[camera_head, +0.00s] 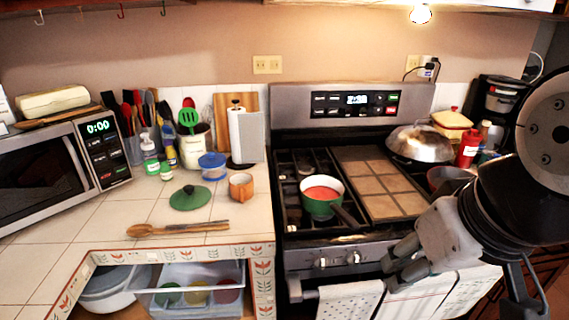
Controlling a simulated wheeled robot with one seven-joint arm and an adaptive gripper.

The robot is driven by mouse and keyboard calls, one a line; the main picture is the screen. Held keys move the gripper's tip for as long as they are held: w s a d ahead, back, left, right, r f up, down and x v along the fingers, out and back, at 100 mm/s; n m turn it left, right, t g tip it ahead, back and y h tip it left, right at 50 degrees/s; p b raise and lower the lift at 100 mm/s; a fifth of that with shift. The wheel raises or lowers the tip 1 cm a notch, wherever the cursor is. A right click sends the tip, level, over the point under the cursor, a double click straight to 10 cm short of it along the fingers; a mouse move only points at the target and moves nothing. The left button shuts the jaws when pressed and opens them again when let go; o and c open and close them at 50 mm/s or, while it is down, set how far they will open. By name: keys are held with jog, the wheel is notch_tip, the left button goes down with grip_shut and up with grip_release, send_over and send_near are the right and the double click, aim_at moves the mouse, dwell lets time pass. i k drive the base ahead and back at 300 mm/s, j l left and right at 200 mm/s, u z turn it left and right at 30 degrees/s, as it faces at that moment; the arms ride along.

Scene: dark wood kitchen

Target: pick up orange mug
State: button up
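The orange mug (241,186) stands upright on the tiled counter (180,260), left of the stove and in front of the paper towel roll. Its handle side cannot be made out clearly. My gripper (392,267) is at the right, in front of the stove and above the hanging towels, well apart from the mug. Its fingers look spread, with nothing seen between them.
A green pot (321,207) with red contents sits on the stove.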

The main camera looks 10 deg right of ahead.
aim_at(241, 184)
jog(key=i+j+z, duration=0.25)
jog(key=i+j, duration=0.25)
jog(key=j, duration=0.2)
jog(key=i+j+z, duration=0.15)
jog(key=j, duration=0.25)
jog(key=i+j+z, duration=0.15)
jog(key=i+j, duration=0.15)
jog(key=j, duration=0.1)
